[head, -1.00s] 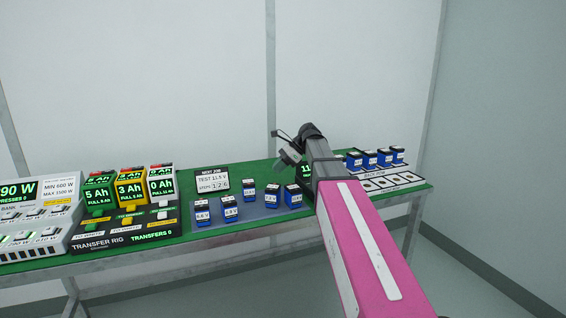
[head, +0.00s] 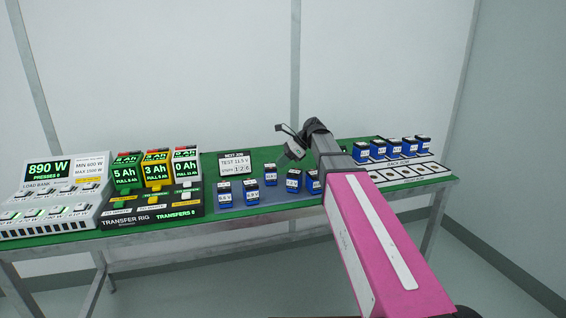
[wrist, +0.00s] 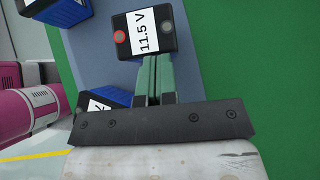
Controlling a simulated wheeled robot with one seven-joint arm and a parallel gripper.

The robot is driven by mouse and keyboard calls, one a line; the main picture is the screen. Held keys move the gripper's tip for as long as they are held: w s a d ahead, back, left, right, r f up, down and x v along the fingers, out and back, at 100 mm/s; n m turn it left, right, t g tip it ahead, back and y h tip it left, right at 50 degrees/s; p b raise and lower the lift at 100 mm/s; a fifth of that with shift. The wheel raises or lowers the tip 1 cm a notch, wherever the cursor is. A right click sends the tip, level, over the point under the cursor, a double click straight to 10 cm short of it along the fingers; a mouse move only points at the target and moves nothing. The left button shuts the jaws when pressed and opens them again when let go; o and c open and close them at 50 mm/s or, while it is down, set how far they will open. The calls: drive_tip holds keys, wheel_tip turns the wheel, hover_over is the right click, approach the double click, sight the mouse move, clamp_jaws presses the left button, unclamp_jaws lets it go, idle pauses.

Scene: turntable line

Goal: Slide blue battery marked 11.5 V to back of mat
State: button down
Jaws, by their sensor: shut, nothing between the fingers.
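The blue battery marked 11.5 V (wrist: 145,35) shows its dark top, white label and red dot in the wrist view, standing on the grey-blue mat (wrist: 93,50). My gripper (wrist: 153,62) is shut and empty, its fingertips right at the battery's near edge; I cannot tell whether they touch it. In the head view my gripper (head: 292,152) hangs over the table behind a group of blue batteries on the mat (head: 248,207). I cannot read which of those is the 11.5 V one.
Another blue battery (wrist: 100,98) lies close beside my fingers. The load bank (head: 62,190) and transfer rig (head: 150,208) stand at left, the job card (head: 235,163) behind the mat. The rack (head: 400,170) with several batteries is at right. Green table (wrist: 255,60) is clear beside the mat.

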drive_tip(key=shift+s+a, duration=0.15)
drive_tip(key=shift+a, duration=0.7)
